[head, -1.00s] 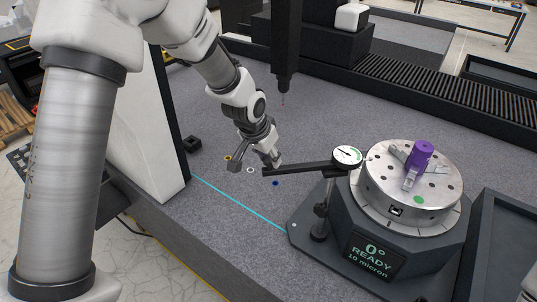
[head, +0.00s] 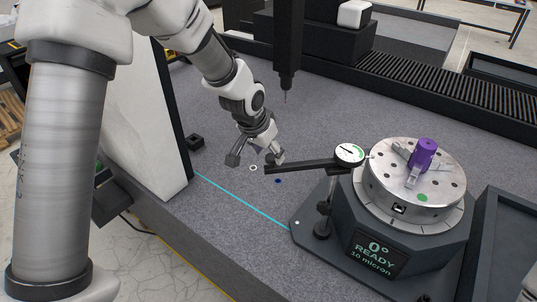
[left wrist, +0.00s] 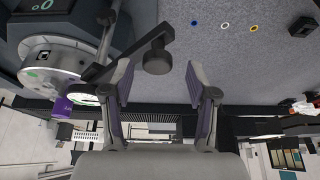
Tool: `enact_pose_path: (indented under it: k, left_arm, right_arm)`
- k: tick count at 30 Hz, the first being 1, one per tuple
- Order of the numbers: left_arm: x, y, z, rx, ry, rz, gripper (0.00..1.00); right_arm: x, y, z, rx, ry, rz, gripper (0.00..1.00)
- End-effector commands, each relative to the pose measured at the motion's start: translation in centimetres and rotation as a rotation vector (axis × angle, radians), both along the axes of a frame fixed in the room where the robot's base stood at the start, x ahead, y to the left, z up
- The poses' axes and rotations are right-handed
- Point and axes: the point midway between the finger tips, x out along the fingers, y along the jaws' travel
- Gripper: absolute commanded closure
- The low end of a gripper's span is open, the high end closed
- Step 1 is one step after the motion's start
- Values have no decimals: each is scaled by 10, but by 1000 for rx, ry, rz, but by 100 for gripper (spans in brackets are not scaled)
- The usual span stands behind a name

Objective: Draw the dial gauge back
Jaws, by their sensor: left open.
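The dial gauge (head: 349,155) has a round white face with a green part and sits at the right end of a black arm (head: 303,166) on an upright post (head: 322,212). My left gripper (head: 254,158) is open and empty at the arm's free left end, with one finger close to that end; I cannot tell whether they touch. In the left wrist view my open fingers (left wrist: 158,86) show, with the black arm (left wrist: 132,53) and its dark round end piece (left wrist: 156,62) beyond the space between them. My right gripper is not in view.
The round metal table (head: 415,178) carries a purple part (head: 424,155) in a clamp. Its base has a screen (head: 373,257) reading 0° READY. A black probe column (head: 288,45) hangs behind my gripper. A small black block (head: 195,142) sits left; grey bed between is mostly clear.

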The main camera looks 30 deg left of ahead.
Motion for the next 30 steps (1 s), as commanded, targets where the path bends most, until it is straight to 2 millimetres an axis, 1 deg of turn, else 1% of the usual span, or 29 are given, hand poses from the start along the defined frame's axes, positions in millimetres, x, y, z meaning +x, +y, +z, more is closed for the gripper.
enact_pose_path:
  k: [1,6,9,12,16,30]
  left_arm:
    - [-3,1,11,-1,-5,0,42]
    - [-21,5,52,-2,-5,1,42]
    - [-30,6,73,-3,-4,2,42]
    - [-36,8,87,-2,-1,2,42]
    - [-40,8,95,-2,1,2,42]
    - [-40,8,93,-2,5,1,42]
  right_arm:
    - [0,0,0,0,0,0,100]
    - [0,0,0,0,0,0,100]
    - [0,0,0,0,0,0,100]
    - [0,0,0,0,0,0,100]
    - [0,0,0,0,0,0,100]
    - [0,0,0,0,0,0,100]
